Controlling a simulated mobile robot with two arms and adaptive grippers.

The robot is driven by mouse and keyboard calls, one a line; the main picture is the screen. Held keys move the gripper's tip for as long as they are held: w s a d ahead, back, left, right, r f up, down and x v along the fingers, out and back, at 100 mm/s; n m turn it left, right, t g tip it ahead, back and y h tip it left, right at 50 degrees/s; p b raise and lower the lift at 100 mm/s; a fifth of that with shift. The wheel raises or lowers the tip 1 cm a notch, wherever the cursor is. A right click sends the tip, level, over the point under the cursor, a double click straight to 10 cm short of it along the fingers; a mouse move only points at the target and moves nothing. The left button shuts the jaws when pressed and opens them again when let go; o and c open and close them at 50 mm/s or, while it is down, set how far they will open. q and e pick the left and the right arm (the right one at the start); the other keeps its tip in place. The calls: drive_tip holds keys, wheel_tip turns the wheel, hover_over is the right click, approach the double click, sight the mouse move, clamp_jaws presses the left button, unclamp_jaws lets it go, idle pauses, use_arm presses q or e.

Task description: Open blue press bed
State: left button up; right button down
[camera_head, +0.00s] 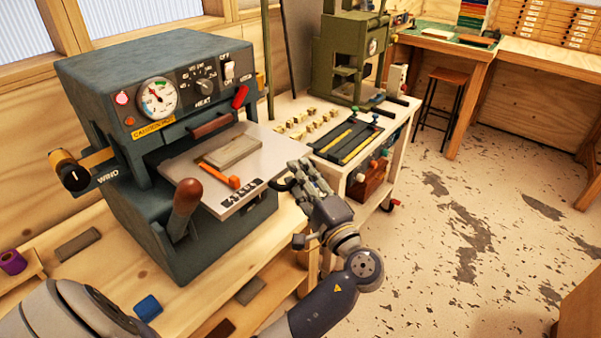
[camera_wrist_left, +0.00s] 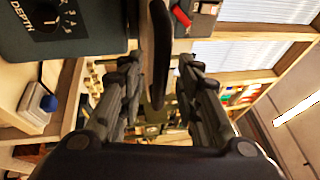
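The blue press (camera_head: 150,75) is a blue-grey machine on the wooden bench, with a gauge and dial on its front. Its bed (camera_head: 183,172) is a pale metal plate that sticks out from the opening, bearing a grey block and an orange piece. My left gripper (camera_head: 303,180) is at the bed's right front edge, by a dark handle (camera_head: 281,184). In the left wrist view my left gripper (camera_wrist_left: 160,92) is open. The dark curved handle (camera_wrist_left: 159,55) runs between its fingers, with gaps showing; I cannot tell if it touches. My right gripper is not in view.
A brown-knobbed lever (camera_head: 186,200) stands at the press's front. A white cart (camera_head: 340,140) with type pieces and rods stands beyond my gripper, and a green press (camera_head: 350,50) stands behind. Open floor (camera_head: 470,220) lies to the right.

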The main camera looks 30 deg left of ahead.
use_arm(q)
drive_tip(key=shift+a, duration=0.2)
drive_tip(key=shift+w, duration=0.1)
clamp_jaws()
drive_tip(key=d, duration=0.3)
drive_tip(key=shift+r+b, duration=0.15)
drive_tip(key=shift+b, duration=0.25)
unclamp_jaws()
drive_tip(key=shift+a, duration=0.1)
drive_tip(key=v, duration=0.7)
drive_tip(key=shift+s+d, duration=0.3)
